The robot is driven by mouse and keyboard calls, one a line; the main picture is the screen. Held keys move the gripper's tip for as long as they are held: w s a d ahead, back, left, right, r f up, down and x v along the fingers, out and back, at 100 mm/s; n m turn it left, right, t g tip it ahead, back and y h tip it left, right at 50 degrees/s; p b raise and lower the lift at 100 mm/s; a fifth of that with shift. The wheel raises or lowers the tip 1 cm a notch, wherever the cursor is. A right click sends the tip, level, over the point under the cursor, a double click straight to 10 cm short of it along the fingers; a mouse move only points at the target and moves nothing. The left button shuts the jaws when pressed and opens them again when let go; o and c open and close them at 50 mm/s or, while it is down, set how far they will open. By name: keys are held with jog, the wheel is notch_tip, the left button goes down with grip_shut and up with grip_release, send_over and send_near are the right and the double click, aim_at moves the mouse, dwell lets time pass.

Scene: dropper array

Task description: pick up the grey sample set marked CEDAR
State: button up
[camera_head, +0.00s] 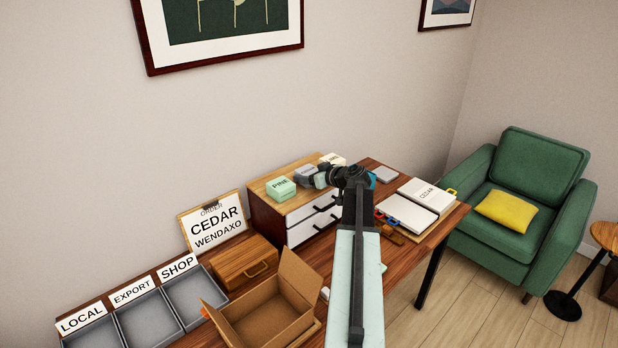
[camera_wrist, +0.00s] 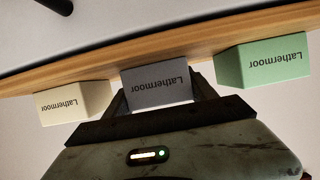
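A grey box (camera_head: 306,173) sits on the wooden top of the drawer unit, between a mint box marked PINE (camera_head: 281,189) and a cream box (camera_head: 333,159). The grey box's top marking cannot be read. In the wrist view the grey box (camera_wrist: 157,85) shows the word Lathermoor, upside down, between the two dark fingers of my gripper (camera_wrist: 160,97). One finger is at each side of the box. I cannot tell whether they press on it. The mint box (camera_wrist: 262,63) and the cream box (camera_wrist: 75,101) stand to either side, apart from the fingers.
An order board (camera_head: 215,222) reads CEDAR WENDAXO. Grey trays (camera_head: 150,322) labelled LOCAL, EXPORT and SHOP line the left. An open cardboard box (camera_head: 265,310) and a wooden box (camera_head: 245,262) stand on the table. A white binder (camera_head: 428,195) marked CEDAR lies at right.

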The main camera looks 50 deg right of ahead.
aim_at(310, 171)
jog(key=c, duration=0.4)
jog(key=shift+c, duration=0.2)
jog(key=shift+r, duration=0.25)
jog(key=r+p, duration=0.1)
jog(key=p, duration=0.1)
jog(key=r+p, duration=0.2)
jog(key=shift+s+r, duration=0.25)
jog(key=shift+s, duration=0.1)
jog(key=s+d+r+p, duration=0.1)
jog(key=s+d, duration=0.2)
jog(key=s, duration=1.2)
